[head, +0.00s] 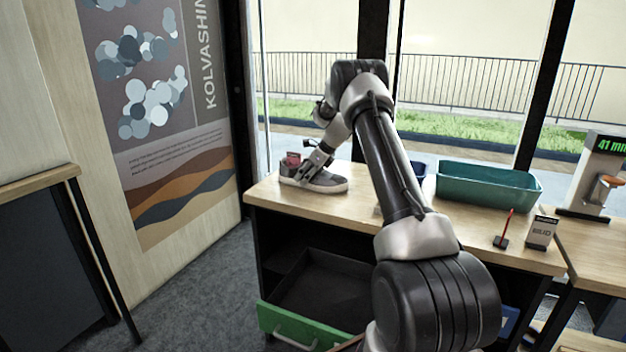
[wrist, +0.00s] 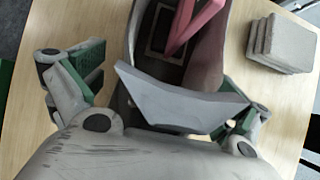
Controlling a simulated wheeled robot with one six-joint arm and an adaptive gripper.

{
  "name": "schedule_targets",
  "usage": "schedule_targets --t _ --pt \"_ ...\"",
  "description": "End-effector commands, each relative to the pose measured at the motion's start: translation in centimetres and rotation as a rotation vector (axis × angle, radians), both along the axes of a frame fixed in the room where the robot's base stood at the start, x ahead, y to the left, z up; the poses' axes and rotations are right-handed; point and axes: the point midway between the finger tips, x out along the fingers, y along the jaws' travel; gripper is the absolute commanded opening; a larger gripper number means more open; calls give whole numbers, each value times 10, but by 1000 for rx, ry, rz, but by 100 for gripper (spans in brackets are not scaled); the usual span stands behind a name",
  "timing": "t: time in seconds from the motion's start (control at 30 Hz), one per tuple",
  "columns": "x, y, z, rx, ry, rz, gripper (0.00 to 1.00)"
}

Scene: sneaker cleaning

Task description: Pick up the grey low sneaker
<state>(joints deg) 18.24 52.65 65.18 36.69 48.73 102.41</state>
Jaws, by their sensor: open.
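The grey low sneaker (head: 327,183) stands on the left end of the wooden counter, with a pale sole and something reddish at its opening. My gripper (head: 316,162) reaches down over it from above. In the wrist view, my gripper (wrist: 162,92) is open, with one finger on each side of the sneaker (wrist: 128,50). The reddish-pink part and dark inside of the shoe show between the fingers. A grey curved piece covers part of the shoe, and I cannot tell whether the fingers touch its sides.
A stack of grey pads (wrist: 284,42) lies beside the sneaker. A teal tub (head: 487,186), a red-handled item on a stand (head: 503,235) and a MUD card (head: 541,232) stand farther right on the counter (head: 455,239). A green-fronted drawer (head: 295,328) stands open below.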

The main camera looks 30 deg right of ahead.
Motion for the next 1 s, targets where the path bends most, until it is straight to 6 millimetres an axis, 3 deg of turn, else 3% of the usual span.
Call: schedule_targets --t 0.07,0.3,0.37,0.67,1.0 --pt "0 0 0 1 1 1 98" --pt "0 0 0 0 1 1 54" --pt "0 0 0 0 1 1 46" --pt "0 0 8 -1 -1 2 46" --pt "0 0 74 -1 -4 1 46"
